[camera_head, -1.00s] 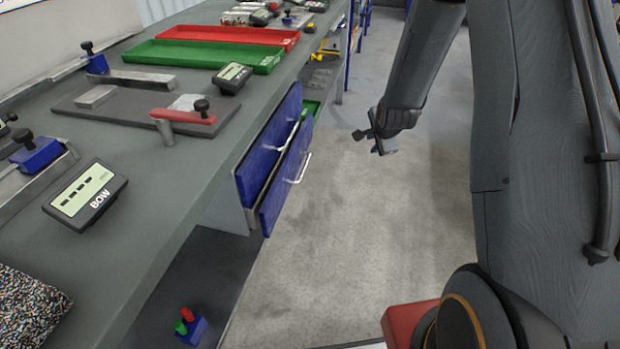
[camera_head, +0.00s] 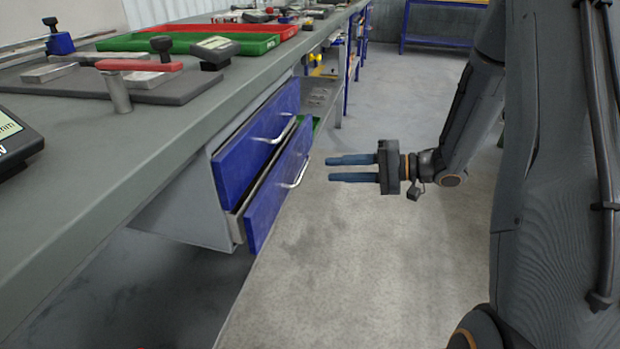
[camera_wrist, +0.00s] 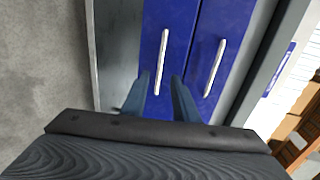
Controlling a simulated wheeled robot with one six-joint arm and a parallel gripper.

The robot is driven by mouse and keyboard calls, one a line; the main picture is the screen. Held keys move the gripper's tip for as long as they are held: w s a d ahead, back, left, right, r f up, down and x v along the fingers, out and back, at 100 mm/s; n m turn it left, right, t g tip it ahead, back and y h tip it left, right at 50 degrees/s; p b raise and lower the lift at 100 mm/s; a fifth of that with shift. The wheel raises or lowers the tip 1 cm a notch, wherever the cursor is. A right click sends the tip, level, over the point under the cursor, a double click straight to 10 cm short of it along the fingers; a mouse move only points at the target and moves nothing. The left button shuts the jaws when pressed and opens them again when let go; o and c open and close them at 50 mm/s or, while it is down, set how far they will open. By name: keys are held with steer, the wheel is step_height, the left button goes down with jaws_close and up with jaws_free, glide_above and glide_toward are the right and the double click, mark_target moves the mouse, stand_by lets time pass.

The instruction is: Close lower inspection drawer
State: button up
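The lower inspection drawer (camera_head: 262,212) has a blue front and a silver bar handle (camera_head: 297,172). It stands out a little from the cabinet under the bench, with its grey side showing. The upper drawer (camera_head: 236,165), also blue with a silver handle, is above it and set further back. My gripper (camera_head: 332,168) is open and empty, its two blue fingers pointing left toward the drawer fronts with a gap between. In the wrist view, the lower drawer (camera_wrist: 165,25) is at left centre, its handle (camera_wrist: 161,62) above my open fingertips (camera_wrist: 160,82); the upper drawer (camera_wrist: 222,30) is to its right.
A shelf with a green bin (camera_head: 316,122) is beyond the drawers. The floor (camera_head: 340,270) in front is clear.

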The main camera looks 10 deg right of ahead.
steer(key=b+x, duration=0.1)
steer(key=x, duration=0.6)
steer(key=shift+a+b, duration=0.35)
jaws_close()
